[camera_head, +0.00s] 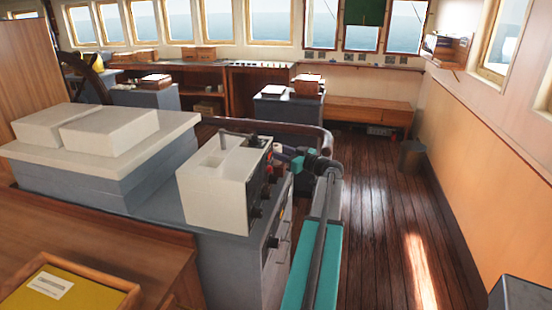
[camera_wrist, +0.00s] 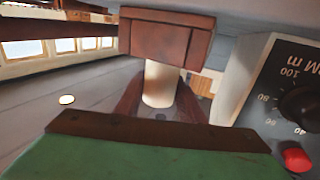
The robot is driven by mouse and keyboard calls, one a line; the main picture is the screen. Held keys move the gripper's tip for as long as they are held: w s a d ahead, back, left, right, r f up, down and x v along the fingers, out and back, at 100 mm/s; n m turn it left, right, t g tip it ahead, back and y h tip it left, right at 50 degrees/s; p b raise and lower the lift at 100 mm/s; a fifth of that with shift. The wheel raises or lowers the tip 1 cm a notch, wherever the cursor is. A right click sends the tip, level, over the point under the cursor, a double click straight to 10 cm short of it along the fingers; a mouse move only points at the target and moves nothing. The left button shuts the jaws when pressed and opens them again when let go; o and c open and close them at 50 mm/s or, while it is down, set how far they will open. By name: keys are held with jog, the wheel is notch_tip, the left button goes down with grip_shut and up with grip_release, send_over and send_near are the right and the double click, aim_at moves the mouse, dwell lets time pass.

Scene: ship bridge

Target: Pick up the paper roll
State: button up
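A pale cream cylinder, apparently the paper roll (camera_wrist: 160,82), is in the middle of the wrist view. A reddish-brown block (camera_wrist: 165,36) covers its upper end in that picture, and a green part with a dark brown edge (camera_wrist: 160,150) fills the bottom. I cannot tell whether these are finger parts or touch the roll. My gripper (camera_head: 284,152) is small and partly hidden in the head view, at the right side of the white instrument box (camera_head: 214,185). Its finger gap does not show clearly. A small whitish spot there may be the roll.
The box's dial panel (camera_wrist: 283,100), with a red knob (camera_wrist: 297,158), is close on the right of the wrist view, which appears upside down. A grey cabinet (camera_head: 235,262) stands under the box. Wooden floor (camera_head: 385,225) is open to the right, with a bin (camera_head: 412,157) by the wall.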

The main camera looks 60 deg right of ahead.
aim_at(276, 146)
jog(key=c, duration=0.4)
jog(key=shift+r, duration=0.15)
jog(key=shift+r+b, duration=0.8)
jog(key=shift+r, duration=0.55)
jog(key=s+a+b, duration=0.1)
jog(key=s, duration=0.4)
jog(key=s+a+r+b, duration=0.1)
jog(key=s, duration=0.4)
jog(key=s+a+r+b, duration=0.1)
jog(key=s+a+b, duration=0.1)
jog(key=s, duration=0.3)
jog(key=shift+s, duration=0.25)
